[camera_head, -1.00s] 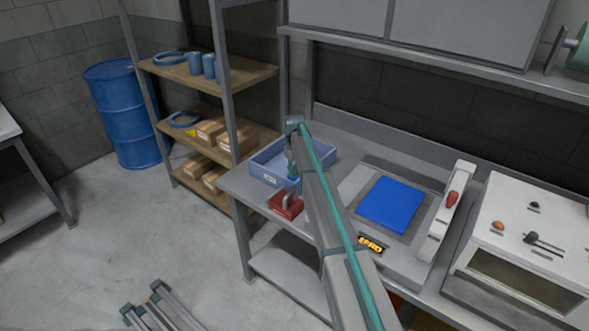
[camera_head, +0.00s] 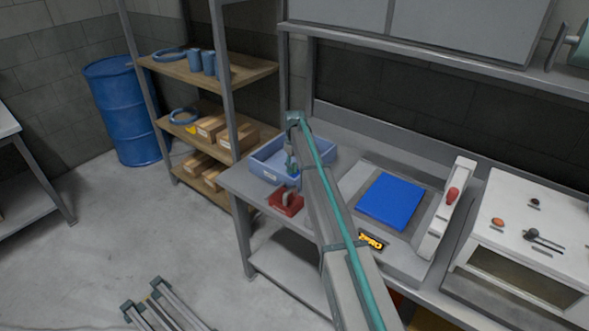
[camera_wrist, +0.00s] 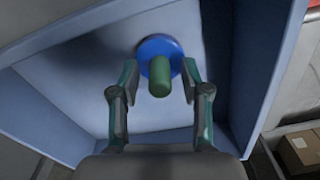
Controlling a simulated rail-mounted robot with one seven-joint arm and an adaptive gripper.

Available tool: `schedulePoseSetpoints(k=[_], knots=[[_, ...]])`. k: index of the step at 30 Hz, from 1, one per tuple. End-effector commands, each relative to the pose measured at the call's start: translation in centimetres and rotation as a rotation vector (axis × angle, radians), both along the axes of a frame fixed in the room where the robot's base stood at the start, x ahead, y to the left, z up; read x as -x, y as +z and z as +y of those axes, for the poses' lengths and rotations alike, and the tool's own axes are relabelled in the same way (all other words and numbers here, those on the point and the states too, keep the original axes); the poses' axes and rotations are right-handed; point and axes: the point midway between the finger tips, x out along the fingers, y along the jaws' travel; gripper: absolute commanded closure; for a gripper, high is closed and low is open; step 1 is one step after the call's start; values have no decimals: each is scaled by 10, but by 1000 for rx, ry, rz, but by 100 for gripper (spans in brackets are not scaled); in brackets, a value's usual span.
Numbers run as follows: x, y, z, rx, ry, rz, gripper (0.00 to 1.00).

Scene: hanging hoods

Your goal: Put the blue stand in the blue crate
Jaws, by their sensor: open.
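The blue stand shows in the wrist view as a round blue disc (camera_wrist: 153,46) with a green post (camera_wrist: 160,82) rising toward the camera. It is inside the blue crate, on its floor, close to one wall. The blue crate (camera_wrist: 262,60) surrounds it; in the head view the crate (camera_head: 262,171) sits at the left end of the workbench. My gripper (camera_wrist: 160,68) is open, with one finger on each side of the post and a gap visible. In the head view my gripper (camera_head: 291,166) is over the crate, and the stand cannot be made out there.
A red block with a grey handle (camera_head: 285,203) stands on the bench just in front of the crate. A blue plate (camera_head: 391,202) lies on a machine to the right. A shelf rack (camera_head: 225,115) with boxes stands behind the crate on the left.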

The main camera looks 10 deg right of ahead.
Motion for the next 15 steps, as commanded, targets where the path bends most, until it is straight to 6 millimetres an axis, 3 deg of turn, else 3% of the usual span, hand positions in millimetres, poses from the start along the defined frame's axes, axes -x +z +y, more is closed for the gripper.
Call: schedulePoseSetpoints(k=[15], knots=[[0,89,0,0,0,-2,53]])
